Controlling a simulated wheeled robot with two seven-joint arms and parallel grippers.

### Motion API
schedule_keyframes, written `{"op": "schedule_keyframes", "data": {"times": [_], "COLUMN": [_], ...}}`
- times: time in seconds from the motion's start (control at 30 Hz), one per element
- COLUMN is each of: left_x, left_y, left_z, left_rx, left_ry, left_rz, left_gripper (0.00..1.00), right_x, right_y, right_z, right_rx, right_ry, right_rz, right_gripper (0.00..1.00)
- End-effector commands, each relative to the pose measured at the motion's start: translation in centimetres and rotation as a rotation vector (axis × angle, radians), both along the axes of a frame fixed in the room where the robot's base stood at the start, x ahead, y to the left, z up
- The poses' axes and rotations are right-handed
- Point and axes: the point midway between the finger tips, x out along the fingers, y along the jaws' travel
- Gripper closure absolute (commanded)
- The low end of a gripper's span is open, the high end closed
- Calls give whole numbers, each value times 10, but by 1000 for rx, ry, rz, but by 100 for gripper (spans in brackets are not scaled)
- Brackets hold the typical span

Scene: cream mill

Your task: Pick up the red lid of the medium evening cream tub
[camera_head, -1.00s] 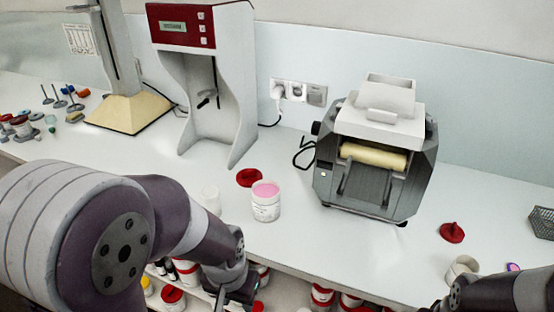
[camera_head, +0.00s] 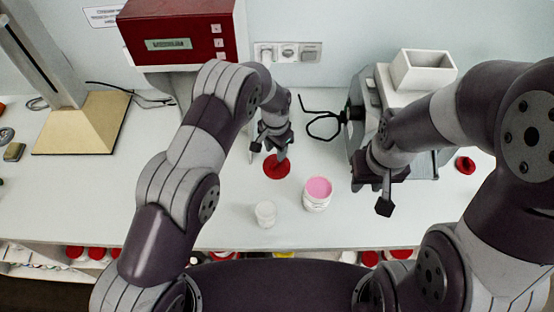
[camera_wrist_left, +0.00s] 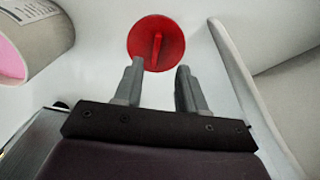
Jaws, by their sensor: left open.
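The red lid (camera_head: 277,167) lies flat on the white bench, behind and left of an open tub with pink cream (camera_head: 317,194). In the left wrist view the lid (camera_wrist_left: 147,43) shows a raised ridge handle, just beyond the fingertips. My left gripper (camera_head: 270,150) is above the lid, open and empty; it also shows in the left wrist view (camera_wrist_left: 158,68). The tub's edge (camera_wrist_left: 42,45) shows at upper left there. My right gripper (camera_head: 376,198) hangs over the bench right of the tub, and its finger gap is not clear.
A small white cup (camera_head: 266,213) stands left of the tub. A machine with a red panel (camera_head: 180,38) stands behind my left arm. A grey roller machine (camera_head: 425,165) is behind my right arm. Another red lid (camera_head: 465,165) lies at right.

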Motion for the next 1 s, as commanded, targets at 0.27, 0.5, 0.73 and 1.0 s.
{"op": "schedule_keyframes", "data": {"times": [0.27,0.5,0.73,1.0], "left_x": [-5,-4,-4,-4], "left_y": [-4,-5,-5,-5], "left_z": [-41,-51,-51,-51], "left_rx": [1,-1,-1,-1], "left_ry": [2,-1,0,0], "left_rz": [1,1,1,1], "left_gripper": [60,60,100,100], "right_x": [0,0,0,0], "right_y": [0,0,0,0], "right_z": [33,32,32,32], "right_rx": [0,0,0,0], "right_ry": [-1,0,0,-1], "right_rz": [0,0,0,0], "right_gripper": [65,65,65,65]}}
